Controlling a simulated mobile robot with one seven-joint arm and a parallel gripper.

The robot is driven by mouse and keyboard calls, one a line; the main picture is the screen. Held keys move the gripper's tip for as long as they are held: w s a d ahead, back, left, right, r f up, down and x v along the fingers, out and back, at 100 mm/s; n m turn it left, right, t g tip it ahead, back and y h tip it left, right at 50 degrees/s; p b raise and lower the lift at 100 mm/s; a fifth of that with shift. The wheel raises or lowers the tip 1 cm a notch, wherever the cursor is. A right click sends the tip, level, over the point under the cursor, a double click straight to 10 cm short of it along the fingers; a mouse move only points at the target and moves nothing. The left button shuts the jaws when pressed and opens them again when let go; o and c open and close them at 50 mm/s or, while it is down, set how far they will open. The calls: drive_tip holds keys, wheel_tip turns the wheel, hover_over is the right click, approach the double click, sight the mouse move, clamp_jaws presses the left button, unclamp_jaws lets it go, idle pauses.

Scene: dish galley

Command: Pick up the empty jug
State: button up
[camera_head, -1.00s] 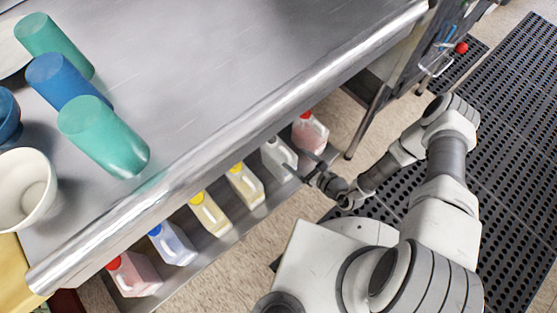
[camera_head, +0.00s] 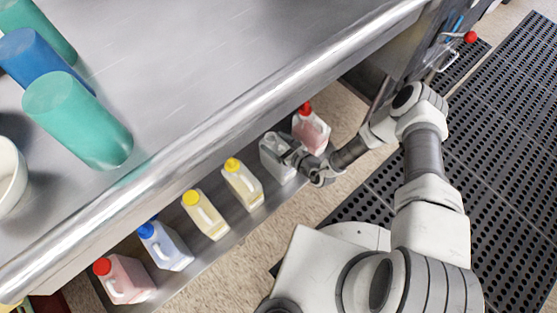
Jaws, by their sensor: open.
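Several jugs stand in a row on the low shelf under the steel counter. The empty jug is the pale, clear-looking one (camera_head: 272,160), between a yellow-capped jug and a red-capped pink jug. My gripper (camera_head: 290,155) is open and reaches in from the right at the empty jug, its fingers overlapping the jug's upper right side. The gripper hides part of the jug, and I cannot tell whether the fingers touch it or straddle its handle.
The red-capped pink jug (camera_head: 311,130) stands close beside my gripper. A yellow-capped jug (camera_head: 243,186) is on the other side. The counter's rounded edge (camera_head: 215,130) overhangs the shelf. Black mats (camera_head: 500,160) cover the floor at right.

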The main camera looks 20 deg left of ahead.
drive_tip(key=shift+c, duration=0.3)
clamp_jaws()
drive_tip(key=shift+r, duration=0.15)
